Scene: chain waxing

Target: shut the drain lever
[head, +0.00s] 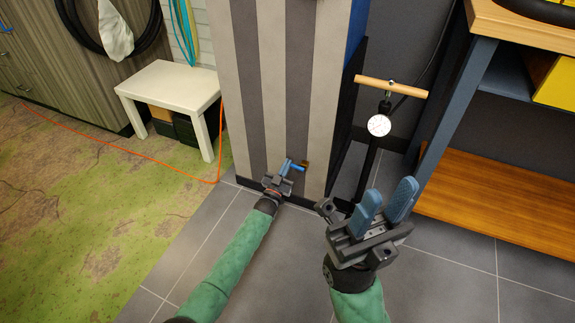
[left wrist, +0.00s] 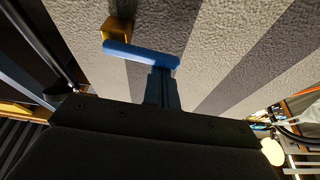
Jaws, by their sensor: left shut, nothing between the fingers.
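The drain lever is a short blue handle (head: 298,167) on a brass fitting (head: 306,165), low on a striped panel. In the left wrist view the blue handle (left wrist: 138,53) runs sideways from the brass fitting (left wrist: 118,28), tilted slightly down to the right. My left gripper (head: 286,165) is shut and empty beside the handle's free end. Its fingertips (left wrist: 161,72) meet that end in the left wrist view; I cannot tell whether they press on it. My right gripper (head: 390,187) is open and empty, raised over the tiled floor to the right.
The striped panel (head: 268,80) stands directly behind the lever. A pump with a wooden handle (head: 390,87) and round gauge (head: 379,125) stands to its right, near a workbench with a wooden shelf (head: 500,200). A white stool (head: 170,85) and orange cord (head: 150,158) are left.

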